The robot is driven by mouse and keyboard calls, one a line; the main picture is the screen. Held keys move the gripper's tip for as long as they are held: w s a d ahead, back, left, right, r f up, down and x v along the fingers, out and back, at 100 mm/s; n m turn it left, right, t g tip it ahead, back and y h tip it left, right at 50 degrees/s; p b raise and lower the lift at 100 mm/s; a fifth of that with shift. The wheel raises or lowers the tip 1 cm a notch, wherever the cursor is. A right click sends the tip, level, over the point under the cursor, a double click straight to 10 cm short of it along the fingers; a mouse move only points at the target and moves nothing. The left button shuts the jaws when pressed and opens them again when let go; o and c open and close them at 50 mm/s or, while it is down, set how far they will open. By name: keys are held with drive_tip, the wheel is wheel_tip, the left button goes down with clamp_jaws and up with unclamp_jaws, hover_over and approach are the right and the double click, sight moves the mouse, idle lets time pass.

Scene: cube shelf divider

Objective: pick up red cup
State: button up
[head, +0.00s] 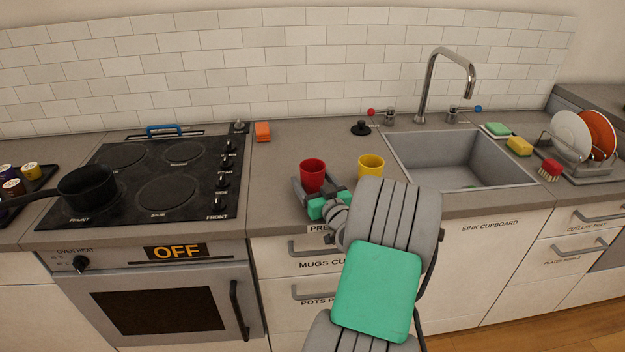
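The red cup (312,172) stands upright on the grey counter, between the hob and the sink. My gripper (316,188) is low at the counter, reaching in from the front. Its two grey fingers are spread apart, one on the left and one on the right of the cup. The cup's lower part is partly hidden by the gripper, and I see no clear contact between fingers and cup.
A yellow cup (371,167) stands close to the right of my gripper. The sink (448,160) with its tap (430,85) lies further right. The hob (150,178) with a black pan (86,189) is at left.

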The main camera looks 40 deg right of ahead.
drive_tip(key=c, duration=1.3)
drive_tip(key=shift+r, duration=0.1)
